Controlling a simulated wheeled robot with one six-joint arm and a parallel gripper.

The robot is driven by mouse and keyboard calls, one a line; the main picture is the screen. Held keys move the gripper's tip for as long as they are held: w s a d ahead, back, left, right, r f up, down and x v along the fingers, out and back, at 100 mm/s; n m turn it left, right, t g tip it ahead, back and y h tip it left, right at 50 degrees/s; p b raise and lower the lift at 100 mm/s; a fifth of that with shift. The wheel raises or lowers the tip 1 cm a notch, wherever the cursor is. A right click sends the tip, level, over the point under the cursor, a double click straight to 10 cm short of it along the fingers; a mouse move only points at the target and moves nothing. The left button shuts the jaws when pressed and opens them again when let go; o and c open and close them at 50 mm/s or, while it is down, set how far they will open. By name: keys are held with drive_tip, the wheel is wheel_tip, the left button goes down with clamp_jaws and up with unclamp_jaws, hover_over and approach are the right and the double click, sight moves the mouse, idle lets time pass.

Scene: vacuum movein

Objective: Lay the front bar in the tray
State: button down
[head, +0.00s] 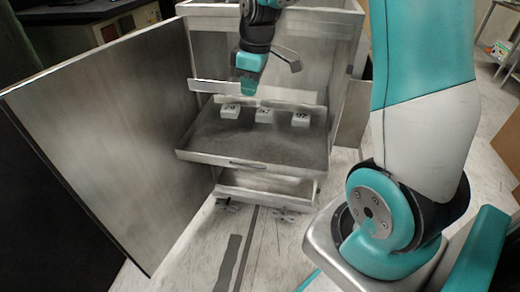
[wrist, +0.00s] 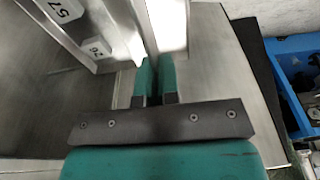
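The tray (head: 215,143) is pulled out at the front of the open metal cabinet and carries three white numbered blocks. A pale metal strip that looks like the front bar (head: 212,86) runs across the opening above the tray's rear. My gripper (head: 248,90) points down at the middle of this strip and hides part of it. In the wrist view the two teal fingers (wrist: 156,75) stand close together with a narrow dark gap. A bright metal strip (wrist: 166,22) reaches their tips. I cannot tell whether the fingers clasp it.
The blocks (head: 264,116) stand in a row toward the tray's rear; the tray's front part is bare. The large cabinet door (head: 110,140) stands open at the left. A small panel (head: 350,128) stands at the cabinet's right. A blue bin (wrist: 295,75) shows at the wrist view's right.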

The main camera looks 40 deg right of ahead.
sight(251, 157)
drive_tip(key=shift+d+f, duration=0.1)
drive_tip(key=shift+f, duration=0.25)
wheel_tip(251, 157, down, 20)
drive_tip(key=b, duration=0.7)
drive_tip(key=shift+r+b, duration=0.15)
drive_tip(key=shift+b, duration=0.2)
drive_tip(key=shift+r, duration=0.1)
drive_tip(key=shift+s, duration=0.1)
drive_tip(key=c, duration=1.8)
unclamp_jaws()
drive_tip(key=shift+f, duration=0.2)
drive_tip(key=o, duration=0.4)
drive_tip(key=shift+o, duration=0.2)
